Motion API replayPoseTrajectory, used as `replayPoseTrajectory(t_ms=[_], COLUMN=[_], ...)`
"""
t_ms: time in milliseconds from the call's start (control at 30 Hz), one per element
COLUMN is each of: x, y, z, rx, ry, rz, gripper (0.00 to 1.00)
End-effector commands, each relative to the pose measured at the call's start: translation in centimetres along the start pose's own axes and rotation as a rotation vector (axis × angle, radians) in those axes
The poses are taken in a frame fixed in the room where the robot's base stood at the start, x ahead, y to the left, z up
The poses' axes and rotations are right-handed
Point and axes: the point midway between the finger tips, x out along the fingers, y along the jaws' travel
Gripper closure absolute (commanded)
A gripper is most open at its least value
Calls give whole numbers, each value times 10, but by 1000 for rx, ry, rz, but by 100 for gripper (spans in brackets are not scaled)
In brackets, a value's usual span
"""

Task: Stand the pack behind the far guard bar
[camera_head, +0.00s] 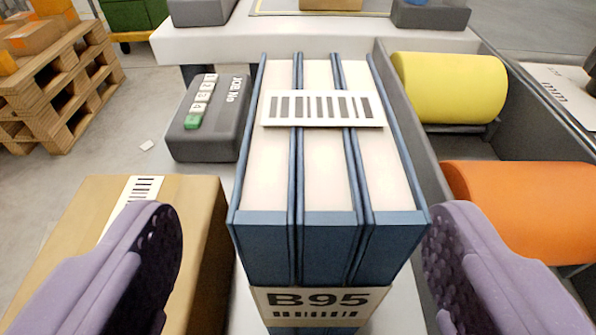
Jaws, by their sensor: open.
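The pack (330,180) looks like three blue binders with white page blocks, side by side and upright on a white surface. A barcode label (322,108) lies across its top and a band marked B95 (318,302) goes around its near end. My gripper (305,232) has purple fingers, one on each side of the pack's near end. It is open, with a gap on both sides, and holds nothing. I cannot make out a guard bar in this view.
A cardboard box (185,230) stands close left of the pack, with a dark job-number device (210,115) behind it. At right, a grey-walled tray holds yellow (449,85) and orange (525,210) rolls. Wooden pallets (60,85) stand on the floor at far left.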

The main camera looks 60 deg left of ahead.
Motion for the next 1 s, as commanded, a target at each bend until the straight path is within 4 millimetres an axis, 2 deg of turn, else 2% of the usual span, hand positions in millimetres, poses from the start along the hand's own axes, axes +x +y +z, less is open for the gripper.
replayPoseTrajectory(t_ms=[400, 500, 667, 1000], x=[58, 65, 64, 64], y=[7, 7, 7, 7], z=[7, 5, 3, 3], rx=[-1, 0, 0, -1], ry=[0, -1, -1, 0], rz=[-1, 0, 1, 1], gripper=[17, 17, 17, 95])
